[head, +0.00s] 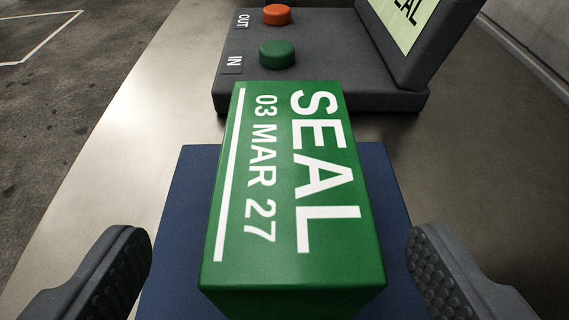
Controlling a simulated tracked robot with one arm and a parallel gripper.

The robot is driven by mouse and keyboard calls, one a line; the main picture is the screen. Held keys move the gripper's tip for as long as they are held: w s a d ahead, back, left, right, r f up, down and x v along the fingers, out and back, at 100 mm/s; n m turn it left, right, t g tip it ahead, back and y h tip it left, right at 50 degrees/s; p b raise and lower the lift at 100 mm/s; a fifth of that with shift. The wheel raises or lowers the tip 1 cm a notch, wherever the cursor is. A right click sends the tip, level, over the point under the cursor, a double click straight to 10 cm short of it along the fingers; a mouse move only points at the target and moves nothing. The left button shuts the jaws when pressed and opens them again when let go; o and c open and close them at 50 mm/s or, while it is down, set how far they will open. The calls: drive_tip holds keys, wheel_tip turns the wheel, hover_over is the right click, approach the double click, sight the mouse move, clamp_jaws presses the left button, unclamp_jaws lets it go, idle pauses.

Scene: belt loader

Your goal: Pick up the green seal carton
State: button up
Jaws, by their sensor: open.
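The green seal carton (290,190) stands in the middle of the head view. Its top carries white lettering, "SEAL" and "03 MAR 27", and a white stripe. It rests on a blue pad (180,220). My gripper (282,270) is open, with one dark ridged finger at the lower left and one at the lower right. The carton's near end lies between the two fingers, with a gap on each side. Neither finger appears to touch it. The carton's underside is hidden.
Behind the carton is a dark grey console (330,60) with an orange button (277,14) marked OUT and a green button (277,54) marked IN. A tilted screen (405,25) stands at its right. The metal surface (130,130) is bare at left; floor lies beyond its edge.

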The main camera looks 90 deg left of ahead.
sight(291, 179)
drive_tip(key=shift+w+x, duration=0.2)
drive_tip(key=shift+x, duration=3.2)
drive_tip(key=shift+d, duration=0.1)
drive_tip(key=c, duration=1.2)
drive_tip(key=shift+r, duration=0.15)
